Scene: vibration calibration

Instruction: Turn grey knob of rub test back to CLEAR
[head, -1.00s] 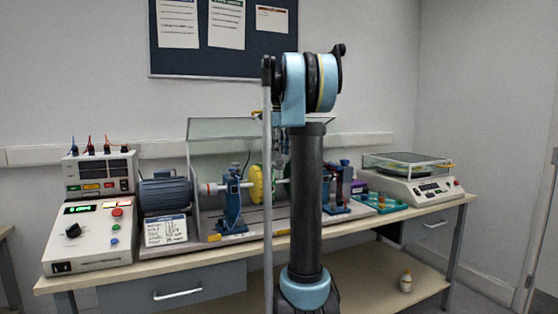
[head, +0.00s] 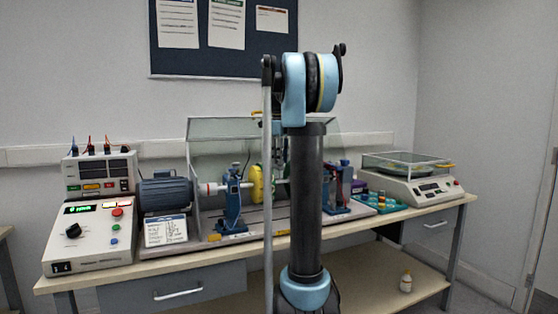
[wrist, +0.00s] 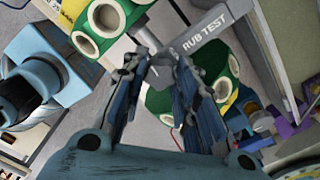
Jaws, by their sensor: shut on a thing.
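In the wrist view a grey bar marked RUB TEST (wrist: 205,32) runs from the top right down to my fingertips.
Green discs with white-rimmed holes (wrist: 108,17) lie close to my fingers. In the head view the bench holds a blue motor (head: 166,192), a yellow disc (head: 256,184), a control box (head: 92,240) and a scale-like device (head: 412,185).

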